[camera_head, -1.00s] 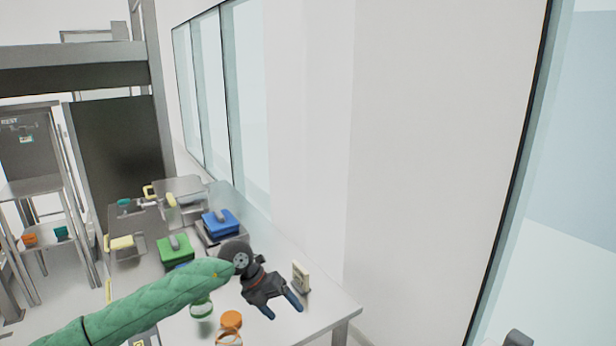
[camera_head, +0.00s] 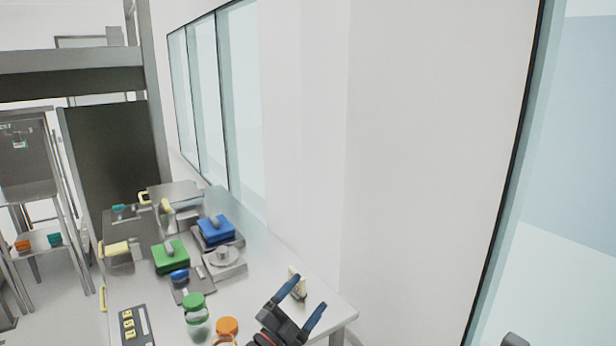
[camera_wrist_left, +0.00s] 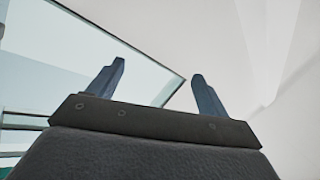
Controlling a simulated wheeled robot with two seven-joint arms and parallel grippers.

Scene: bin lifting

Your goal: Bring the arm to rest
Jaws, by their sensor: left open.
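My left gripper (camera_head: 300,305) is at the bottom of the head view, over the near right end of the steel table (camera_head: 262,268). Its two blue fingers are spread apart with nothing between them. In the left wrist view the same gripper (camera_wrist_left: 158,85) is open and empty, with only window and pale wall beyond the fingers. Most of my left arm is out of the head view. My right gripper is not in view.
On the table stand a green-lidded jar (camera_head: 195,308), an orange-lidded jar (camera_head: 227,328), a green block (camera_head: 170,256), a blue block (camera_head: 216,229) and a dark tray (camera_head: 134,325). A small cream device (camera_head: 297,284) is behind the gripper. A shelf (camera_head: 40,240) stands left; a wall is right.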

